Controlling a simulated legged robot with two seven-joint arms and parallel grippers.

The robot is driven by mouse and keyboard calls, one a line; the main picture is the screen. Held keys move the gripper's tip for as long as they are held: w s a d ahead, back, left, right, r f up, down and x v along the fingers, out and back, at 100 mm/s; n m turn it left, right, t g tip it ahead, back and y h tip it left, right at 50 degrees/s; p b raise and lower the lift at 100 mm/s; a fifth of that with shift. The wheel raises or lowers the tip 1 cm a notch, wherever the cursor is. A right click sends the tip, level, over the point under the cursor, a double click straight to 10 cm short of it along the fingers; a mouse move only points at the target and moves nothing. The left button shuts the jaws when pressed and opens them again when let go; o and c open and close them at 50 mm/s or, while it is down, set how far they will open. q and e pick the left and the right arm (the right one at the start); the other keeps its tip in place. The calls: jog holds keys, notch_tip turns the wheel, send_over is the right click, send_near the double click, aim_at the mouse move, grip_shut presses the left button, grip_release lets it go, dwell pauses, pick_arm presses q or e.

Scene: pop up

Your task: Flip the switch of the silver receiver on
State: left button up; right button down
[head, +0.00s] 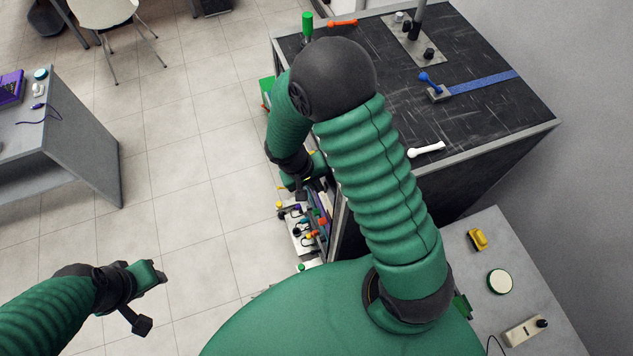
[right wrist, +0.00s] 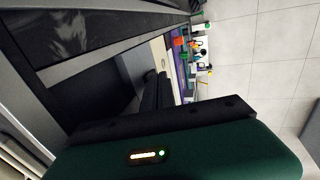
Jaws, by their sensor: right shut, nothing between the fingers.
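I cannot tell for sure which thing is the silver receiver. A grey panel with black knobs and a dark upright post (head: 432,55) lies on the black bench top in the head view. My right gripper (head: 302,188) is shut and empty, low beside the bench's left side, near a cluster of small coloured parts (head: 308,222). Its dark fingers (right wrist: 156,88) show close together in the right wrist view, with the coloured parts (right wrist: 193,52) beyond. My left gripper (head: 150,290) hangs over the floor; its fingers are unclear.
The black bench (head: 480,118) also holds a white handle (head: 427,149) and an orange handle (head: 343,22). A grey side table (head: 500,240) at the right carries a yellow part (head: 478,239) and a white box with a black knob (head: 525,331).

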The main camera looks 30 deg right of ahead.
jog(key=shift+a, duration=0.1)
jog(key=shift+d+r+h+b, duration=0.25)
jog(key=shift+r+h+b, duration=0.35)
jog(key=shift+h+b, duration=0.2)
dwell(0.4)
